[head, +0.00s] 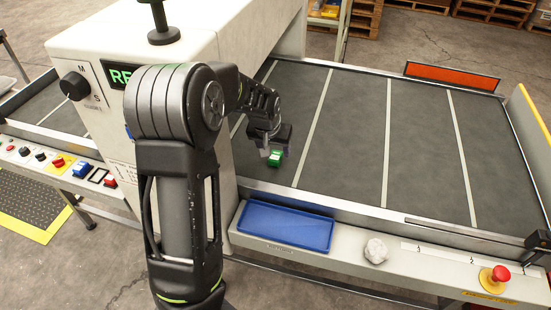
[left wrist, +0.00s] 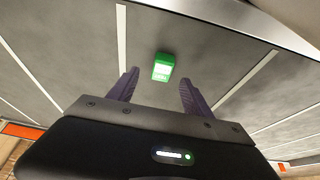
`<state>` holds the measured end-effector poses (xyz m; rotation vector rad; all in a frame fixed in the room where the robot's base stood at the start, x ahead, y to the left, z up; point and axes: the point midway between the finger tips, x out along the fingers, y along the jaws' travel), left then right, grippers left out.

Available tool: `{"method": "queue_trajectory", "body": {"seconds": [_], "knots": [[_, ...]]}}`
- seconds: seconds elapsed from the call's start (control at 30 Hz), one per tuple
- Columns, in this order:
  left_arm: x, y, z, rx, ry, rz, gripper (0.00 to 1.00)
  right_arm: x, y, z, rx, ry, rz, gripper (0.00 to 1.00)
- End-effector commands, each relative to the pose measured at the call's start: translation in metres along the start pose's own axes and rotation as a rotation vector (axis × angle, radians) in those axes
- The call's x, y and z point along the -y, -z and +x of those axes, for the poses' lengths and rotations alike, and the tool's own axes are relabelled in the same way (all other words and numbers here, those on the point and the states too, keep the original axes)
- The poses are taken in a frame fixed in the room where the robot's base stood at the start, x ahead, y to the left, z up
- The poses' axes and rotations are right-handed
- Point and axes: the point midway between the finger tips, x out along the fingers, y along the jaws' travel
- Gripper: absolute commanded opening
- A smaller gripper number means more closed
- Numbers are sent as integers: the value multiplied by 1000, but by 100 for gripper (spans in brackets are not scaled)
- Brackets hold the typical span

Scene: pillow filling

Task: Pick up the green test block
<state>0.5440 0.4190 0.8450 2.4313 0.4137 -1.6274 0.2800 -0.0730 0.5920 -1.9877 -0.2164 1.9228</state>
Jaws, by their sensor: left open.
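The green test block (head: 275,158) lies on the dark conveyor belt, close to the machine housing. It has a white label on its top face. My left gripper (head: 272,150) is right by the block in the head view, its arm reaching over from the left. In the left wrist view my left gripper (left wrist: 158,88) is open, with its two fingers apart. The green block (left wrist: 163,67) shows beyond the fingertips, roughly in line with the gap between them, and nothing is held. My right gripper is not in view.
A red stop button (head: 495,276) is at the front right. The white machine housing (head: 225,35) stands left of the block. The belt (head: 350,130) to the right is clear.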

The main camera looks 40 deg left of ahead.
Motion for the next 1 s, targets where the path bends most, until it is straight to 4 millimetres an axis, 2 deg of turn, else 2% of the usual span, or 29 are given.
{"method": "queue_trajectory", "body": {"seconds": [0.37,0.7,1.0], "knots": [[1,0,6,0,1,1,58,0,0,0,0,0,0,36],[4,0,50,2,1,1,58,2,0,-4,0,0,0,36],[4,1,54,-2,-1,1,58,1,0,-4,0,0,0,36]]}}
